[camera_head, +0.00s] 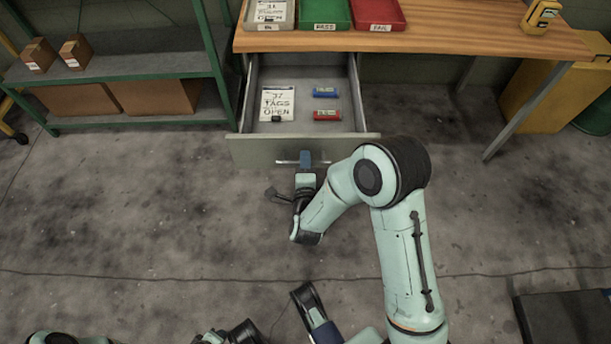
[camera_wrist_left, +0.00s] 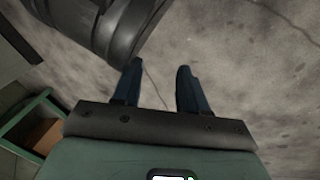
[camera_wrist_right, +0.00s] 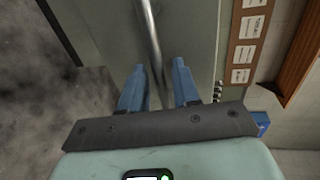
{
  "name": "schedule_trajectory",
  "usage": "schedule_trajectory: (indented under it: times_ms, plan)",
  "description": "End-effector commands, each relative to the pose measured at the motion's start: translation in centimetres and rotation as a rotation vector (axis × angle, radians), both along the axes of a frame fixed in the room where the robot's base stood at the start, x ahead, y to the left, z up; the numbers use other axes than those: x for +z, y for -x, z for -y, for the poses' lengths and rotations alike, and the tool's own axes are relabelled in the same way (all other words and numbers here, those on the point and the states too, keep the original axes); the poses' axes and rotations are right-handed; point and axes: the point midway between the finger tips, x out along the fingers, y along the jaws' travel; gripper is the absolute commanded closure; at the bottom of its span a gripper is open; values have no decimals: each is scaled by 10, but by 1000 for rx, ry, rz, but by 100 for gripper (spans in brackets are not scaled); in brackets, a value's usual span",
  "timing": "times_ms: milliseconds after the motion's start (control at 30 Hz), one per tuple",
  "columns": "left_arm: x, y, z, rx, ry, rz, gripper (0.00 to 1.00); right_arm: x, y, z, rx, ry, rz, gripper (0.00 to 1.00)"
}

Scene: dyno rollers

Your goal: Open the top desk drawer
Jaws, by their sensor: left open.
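The top desk drawer (camera_head: 252,150) stands pulled out from under the wooden desk top (camera_head: 450,30), its inside in view. A metal bar handle (camera_head: 288,162) runs along its grey front. My right gripper (camera_head: 306,160) is at this handle. In the right wrist view, the handle bar (camera_wrist_right: 152,35) runs between the two blue fingertips of my right gripper (camera_wrist_right: 158,80), with gaps beside it, so the fingers look open around it. My left gripper (camera_wrist_left: 158,85) is open and empty above the floor in the left wrist view.
The drawer holds a printed card (camera_head: 277,105), a blue item (camera_head: 326,93) and a red item (camera_head: 326,115). Grey, green and red trays (camera_head: 380,14) sit on the desk. A green shelf (camera_head: 130,68) with boxes stands at left. The concrete floor before the drawer is clear.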

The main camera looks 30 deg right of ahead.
Motion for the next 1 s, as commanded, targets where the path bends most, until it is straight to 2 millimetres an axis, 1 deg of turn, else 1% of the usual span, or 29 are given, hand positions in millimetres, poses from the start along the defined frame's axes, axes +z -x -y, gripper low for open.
schedule_trajectory:
  times_ms: [167, 400, 467, 500, 533, 600, 700, 833, 1000]
  plan:
    - [10, -10, 1, -2, -1, 32, 57, 8, 27, -18, 5, -1, -2, 69]
    - [23, -23, 4, -4, -3, 79, 57, 19, 77, -49, 8, -1, -2, 69]
    - [26, -25, 4, -4, -4, 86, 57, 23, 88, -55, 7, 1, -1, 69]
    - [35, -18, 8, -12, 6, 68, 57, 24, 90, -56, 4, 2, -3, 69]
    - [39, -11, 12, -18, 15, 51, 57, 25, 92, -57, 3, 2, -3, 69]
    - [46, -1, 17, -30, 30, 24, 57, 27, 97, -60, 2, 2, -2, 69]
    - [53, 9, 23, -41, 45, -2, 57, 27, 102, -63, 2, 1, 0, 69]
    - [57, 17, 27, -49, 55, -23, 57, 27, 105, -65, 3, 1, 1, 69]
    - [57, 19, 28, -52, 58, -30, 57, 26, 106, -66, 2, 1, 2, 69]
